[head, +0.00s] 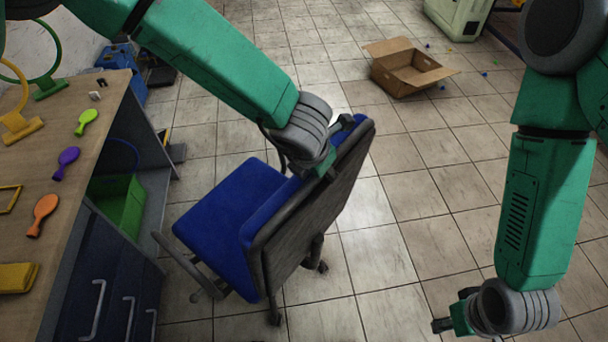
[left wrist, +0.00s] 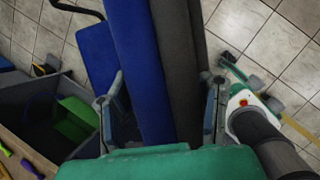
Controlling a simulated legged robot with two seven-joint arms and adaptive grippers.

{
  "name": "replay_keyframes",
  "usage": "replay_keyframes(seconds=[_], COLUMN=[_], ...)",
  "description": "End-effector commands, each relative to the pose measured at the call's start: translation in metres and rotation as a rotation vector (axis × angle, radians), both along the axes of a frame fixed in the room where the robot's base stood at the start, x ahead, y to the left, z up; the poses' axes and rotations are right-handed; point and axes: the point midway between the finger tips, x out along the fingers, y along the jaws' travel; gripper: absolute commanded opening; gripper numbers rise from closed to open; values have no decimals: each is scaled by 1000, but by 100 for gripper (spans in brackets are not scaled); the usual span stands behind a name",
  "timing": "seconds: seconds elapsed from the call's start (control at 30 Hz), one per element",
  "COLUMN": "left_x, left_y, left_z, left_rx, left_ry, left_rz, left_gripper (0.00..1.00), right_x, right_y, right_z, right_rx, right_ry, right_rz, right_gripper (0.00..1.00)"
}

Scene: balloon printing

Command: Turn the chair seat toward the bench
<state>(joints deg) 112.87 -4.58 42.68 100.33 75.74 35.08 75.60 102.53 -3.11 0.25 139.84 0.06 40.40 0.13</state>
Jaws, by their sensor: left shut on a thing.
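The office chair has a blue seat (head: 222,210) and a blue-padded backrest (head: 318,205) with a dark rear shell. The seat points left toward the wooden-topped bench (head: 75,165), and the backrest stands on the side away from it. My left gripper (head: 325,165) is at the top of the backrest, shut on its edge. In the left wrist view its two fingers (left wrist: 162,105) straddle the blue padding (left wrist: 145,70) and the dark shell (left wrist: 180,70). My right gripper (head: 453,310) is low over the floor at the right, empty, its fingers apart.
Balloon-shaped pieces in green (head: 86,121), purple (head: 66,162) and orange (head: 42,214) lie on the bench. A green bin (head: 120,205) is in its open shelf. An open cardboard box (head: 405,70) stands on the floor at the back. Tiled floor right of the chair is clear.

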Motion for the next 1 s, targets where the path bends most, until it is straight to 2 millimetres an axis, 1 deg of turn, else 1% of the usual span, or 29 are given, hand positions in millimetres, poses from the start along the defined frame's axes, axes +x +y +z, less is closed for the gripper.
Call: replay_keyframes(seconds=[0.03,0.3,0.8,0.83,0.87,1.0], left_x=[4,15,18,18,18,18], left_y=[-7,-13,-13,-13,-13,-12], left_z=[3,2,2,2,2,1], left_rx=[-5,-7,-4,-4,-4,-3], left_ry=[-6,-5,-5,-5,-5,-4], left_rz=[8,84,100,100,100,103], left_gripper=[0,0,0,57,68,68], right_x=[0,0,0,0,0,0], right_y=[0,0,0,0,0,0], right_z=[2,5,5,5,5,5], right_rx=[0,0,0,0,0,0], right_ry=[0,0,0,0,0,0], right_rz=[0,1,0,0,1,1], right_gripper=[40,40,40,40,40,40])
